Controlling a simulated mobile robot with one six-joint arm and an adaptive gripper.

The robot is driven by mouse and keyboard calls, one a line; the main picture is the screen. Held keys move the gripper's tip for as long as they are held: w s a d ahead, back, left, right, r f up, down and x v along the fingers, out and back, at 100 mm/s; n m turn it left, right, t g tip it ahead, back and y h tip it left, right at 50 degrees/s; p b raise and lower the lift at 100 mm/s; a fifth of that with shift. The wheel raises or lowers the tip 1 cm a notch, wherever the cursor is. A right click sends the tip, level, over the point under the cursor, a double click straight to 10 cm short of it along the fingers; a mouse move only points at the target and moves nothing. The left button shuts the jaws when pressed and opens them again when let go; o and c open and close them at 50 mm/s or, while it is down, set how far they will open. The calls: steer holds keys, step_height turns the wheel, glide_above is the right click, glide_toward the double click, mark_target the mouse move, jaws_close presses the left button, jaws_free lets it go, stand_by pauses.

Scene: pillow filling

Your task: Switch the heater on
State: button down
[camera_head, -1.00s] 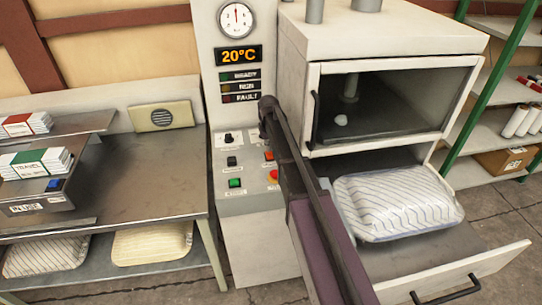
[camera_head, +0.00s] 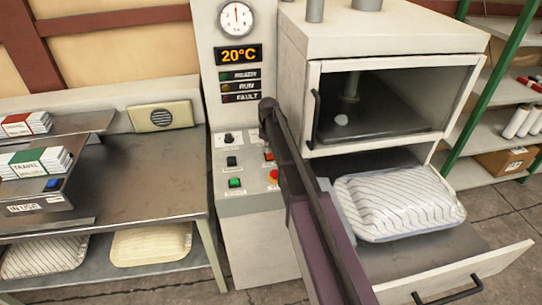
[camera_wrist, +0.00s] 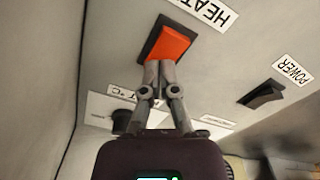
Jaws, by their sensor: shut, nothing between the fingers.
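The heater switch (camera_wrist: 171,41) is an orange-red rocker beside a label reading HEAT in the wrist view. My gripper (camera_wrist: 159,66) is shut and empty, its fingertips at the lower edge of the rocker; I cannot tell whether they press it. In the head view the orange switch (camera_head: 268,156) shows partly behind my arm on the control panel (camera_head: 235,203). The temperature display (camera_head: 239,55) reads 20°C. The READY, RUN and FAULT lamps (camera_head: 240,86) below it look dim.
A black POWER switch (camera_wrist: 262,93) lies to the right in the wrist view. A green button (camera_head: 235,183) and a red button (camera_head: 274,175) sit low on the panel. An open drawer (camera_head: 430,262) with a striped pillow (camera_head: 397,203) stands to the right of my arm.

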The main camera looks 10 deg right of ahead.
steer(key=shift+r+p, duration=3.45)
steer(key=shift+p, duration=0.05)
steer(key=s+m, duration=0.6)
steer(key=s, duration=2.3)
steer(key=shift+d, duration=0.3)
